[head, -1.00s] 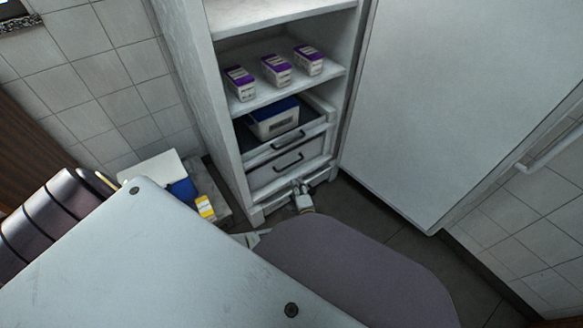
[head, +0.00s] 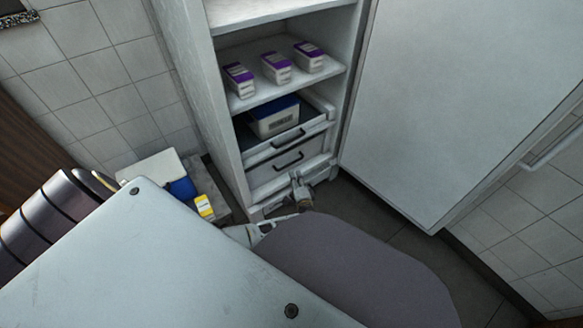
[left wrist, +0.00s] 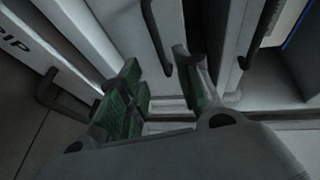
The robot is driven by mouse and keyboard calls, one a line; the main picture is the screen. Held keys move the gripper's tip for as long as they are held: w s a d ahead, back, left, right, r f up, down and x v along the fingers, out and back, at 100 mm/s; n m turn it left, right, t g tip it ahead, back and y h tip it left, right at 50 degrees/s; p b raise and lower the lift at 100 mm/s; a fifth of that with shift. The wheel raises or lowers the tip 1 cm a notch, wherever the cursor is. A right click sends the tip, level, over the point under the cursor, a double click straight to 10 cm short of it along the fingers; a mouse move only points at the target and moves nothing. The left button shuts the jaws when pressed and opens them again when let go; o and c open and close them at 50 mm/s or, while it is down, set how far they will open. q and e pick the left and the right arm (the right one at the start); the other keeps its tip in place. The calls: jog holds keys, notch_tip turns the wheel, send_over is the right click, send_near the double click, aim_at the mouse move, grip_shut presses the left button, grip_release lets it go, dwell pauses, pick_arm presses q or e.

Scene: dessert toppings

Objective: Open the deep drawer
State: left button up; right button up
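A white cabinet holds a stack of drawers with dark handles. The upper drawer (head: 312,133) has a white box with a blue lid (head: 274,117) in it. Below it is a closed, taller drawer front (head: 262,176) with a dark bar handle (head: 289,161). My left gripper (head: 297,180) is low in front of this front, just under its handle. In the left wrist view my left gripper (left wrist: 162,85) is open, its green-padded fingers apart. The lower end of a dark handle (left wrist: 157,35) reaches between the fingertips; I cannot tell if they touch it. My right gripper is not in view.
Another handle (left wrist: 258,35) shows at right and one (left wrist: 50,95) at left in the left wrist view. Three purple-topped cartons (head: 276,68) stand on the shelf above. A large white door (head: 440,100) stands open at right. A yellow-and-white carton (head: 204,207) is at left.

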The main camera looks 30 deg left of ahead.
pick_arm(q)
jog(key=b+x, duration=0.3)
jog(key=x, duration=0.7)
jog(key=shift+b, duration=0.4)
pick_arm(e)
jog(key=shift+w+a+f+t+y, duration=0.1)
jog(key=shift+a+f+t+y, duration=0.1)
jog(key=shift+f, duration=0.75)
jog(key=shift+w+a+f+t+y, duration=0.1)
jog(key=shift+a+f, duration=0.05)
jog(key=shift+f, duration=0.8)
pick_arm(q)
jog(key=shift+c, duration=0.3)
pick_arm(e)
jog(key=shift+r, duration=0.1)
pick_arm(q)
grip_shut()
